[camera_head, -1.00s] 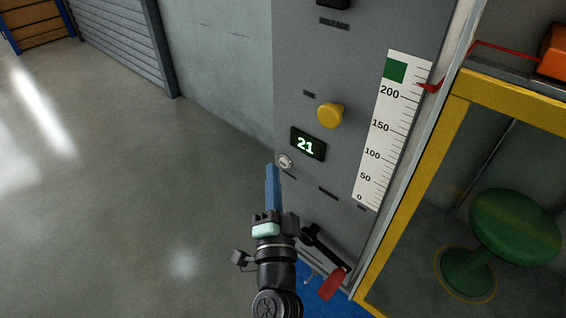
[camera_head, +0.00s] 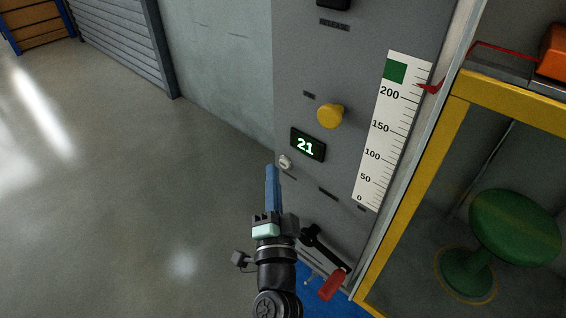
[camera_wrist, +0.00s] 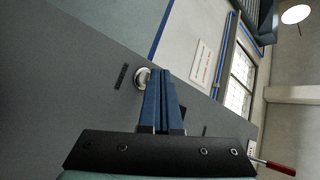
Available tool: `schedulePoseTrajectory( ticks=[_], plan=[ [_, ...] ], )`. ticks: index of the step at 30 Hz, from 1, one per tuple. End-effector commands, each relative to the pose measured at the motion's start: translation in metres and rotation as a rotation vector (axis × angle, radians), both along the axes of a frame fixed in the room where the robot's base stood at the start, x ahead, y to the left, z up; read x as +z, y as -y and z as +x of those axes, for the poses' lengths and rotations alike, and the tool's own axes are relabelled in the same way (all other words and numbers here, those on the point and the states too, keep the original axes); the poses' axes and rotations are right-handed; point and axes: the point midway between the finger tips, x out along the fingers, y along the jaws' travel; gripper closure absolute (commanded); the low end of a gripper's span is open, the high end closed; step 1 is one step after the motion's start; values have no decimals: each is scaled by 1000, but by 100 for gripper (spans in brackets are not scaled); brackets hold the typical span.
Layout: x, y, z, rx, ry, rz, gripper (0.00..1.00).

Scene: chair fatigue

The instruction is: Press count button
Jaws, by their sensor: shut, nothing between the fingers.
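The count display (camera_head: 308,145) on the grey panel (camera_head: 300,60) reads 21 in the head view. A small round white button (camera_head: 285,162) sits just below and left of it, and also shows in the wrist view (camera_wrist: 142,77). In the wrist view my fingertips (camera_wrist: 161,74) appear beside the button's right edge. I cannot tell whether they touch it.
A yellow knob (camera_head: 330,115) is above the display. A red-handled lever (camera_head: 332,284) is low on the panel, right of my arm. A scale strip (camera_head: 392,130) and a yellow frame (camera_head: 415,190) with a green stool (camera_head: 515,228) stand right. Open floor lies left.

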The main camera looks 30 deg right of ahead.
Motion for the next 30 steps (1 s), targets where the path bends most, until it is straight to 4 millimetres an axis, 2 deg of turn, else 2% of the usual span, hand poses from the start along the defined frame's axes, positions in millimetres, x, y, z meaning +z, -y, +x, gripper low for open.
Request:
schedulePoseTrajectory(
  ticks=[19,30],
  plan=[
    [0,0,0,0,0,0,100],
    [0,9,3,-1,-1,0,100]
  ],
)
